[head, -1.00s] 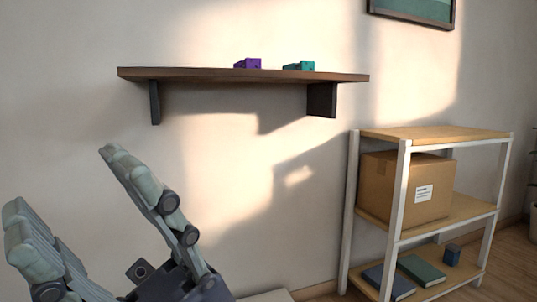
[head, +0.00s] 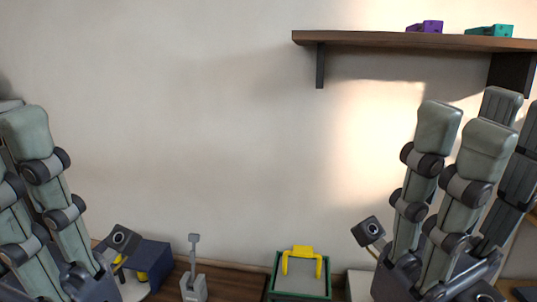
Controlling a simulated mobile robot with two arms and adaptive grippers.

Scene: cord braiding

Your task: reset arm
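My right gripper (head: 462,130) is raised at the right of the head view. Its grey-green padded fingers point up and stand apart, with nothing seen between them. My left gripper (head: 18,125) is raised at the left edge. Its fingers also point up and look uncurled, with nothing seen in them, but part of it is cut off by the frame. Both grippers are in front of the wall and appear clear of the objects low in the view.
A wooden wall shelf (head: 400,40) at upper right bears a purple block (head: 425,27) and a teal block (head: 489,31). Low in view are a dark blue box (head: 153,258), a grey upright device (head: 194,280) and a green-rimmed tray (head: 328,280) with a yellow handle (head: 301,252).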

